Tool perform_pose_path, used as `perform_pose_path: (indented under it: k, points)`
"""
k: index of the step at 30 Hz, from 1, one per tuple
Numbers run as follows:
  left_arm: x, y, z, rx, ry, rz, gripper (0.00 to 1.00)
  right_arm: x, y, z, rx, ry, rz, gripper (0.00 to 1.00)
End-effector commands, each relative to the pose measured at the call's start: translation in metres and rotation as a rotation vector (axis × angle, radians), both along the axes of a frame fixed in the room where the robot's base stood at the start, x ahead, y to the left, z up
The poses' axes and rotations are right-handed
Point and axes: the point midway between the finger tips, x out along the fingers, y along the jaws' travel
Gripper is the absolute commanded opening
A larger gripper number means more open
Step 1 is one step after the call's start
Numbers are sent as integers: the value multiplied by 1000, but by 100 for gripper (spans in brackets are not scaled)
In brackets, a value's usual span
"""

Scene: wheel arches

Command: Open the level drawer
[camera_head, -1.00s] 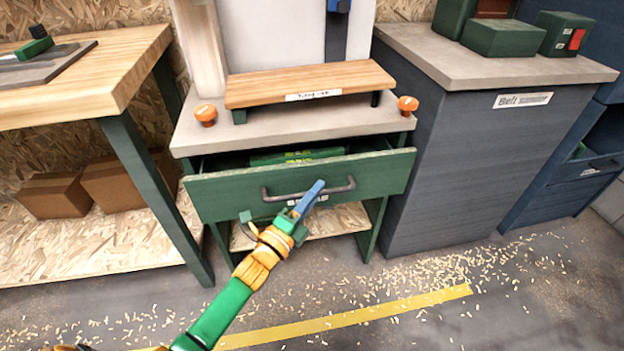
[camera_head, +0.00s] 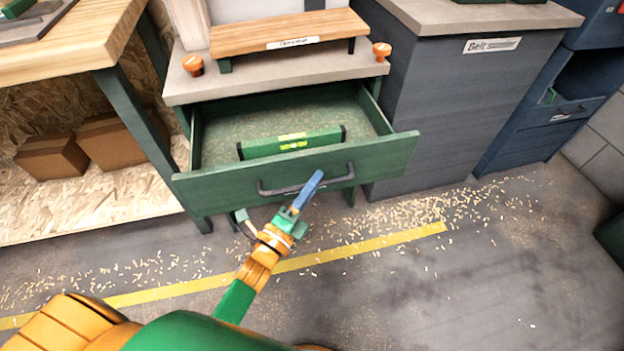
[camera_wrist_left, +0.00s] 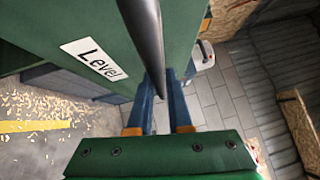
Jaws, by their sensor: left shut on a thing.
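The level drawer (camera_head: 375,160) is a green drawer under a grey worktop, pulled well out. A green spirit level (camera_head: 292,143) with yellow marks lies inside it. The dark bar handle (camera_head: 335,179) is on the drawer front. My left gripper (camera_head: 308,190) is at the handle, with its blue fingers shut on it. In the left wrist view the handle (camera_wrist_left: 146,40) runs down between the blue fingers (camera_wrist_left: 162,98), beside a white label (camera_wrist_left: 93,58) reading "Level". My right gripper is not in view.
A wooden workbench (camera_head: 85,40) with cardboard boxes (camera_head: 110,140) on its lower shelf stands left. A grey cabinet (camera_head: 450,100) labelled "Belt" stands close on the right. Wood chips lie on the floor (camera_head: 480,270), which is otherwise clear in front.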

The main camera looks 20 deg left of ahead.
Motion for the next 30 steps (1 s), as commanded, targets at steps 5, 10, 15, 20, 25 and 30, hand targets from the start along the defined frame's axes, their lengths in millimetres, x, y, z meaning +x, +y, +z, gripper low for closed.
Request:
perform_pose_path:
  k: [5, 10, 15, 20, 25, 30]
  points:
    - [0, 0, 0, 0, 1, 0, 0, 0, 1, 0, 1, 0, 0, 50]
    - [0, 0, 0, 0, 1, 0, 25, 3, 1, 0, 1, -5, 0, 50]
    - [0, 0, 0, 0, 0, 0, 47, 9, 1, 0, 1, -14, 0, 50]
    - [0, 0, 0, 0, 0, 0, 47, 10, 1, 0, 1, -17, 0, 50]
    - [-21, 5, -4, -1, 5, 0, 47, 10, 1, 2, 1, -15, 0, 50]
    - [-55, 13, -9, 0, 4, 0, 47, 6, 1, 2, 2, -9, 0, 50]
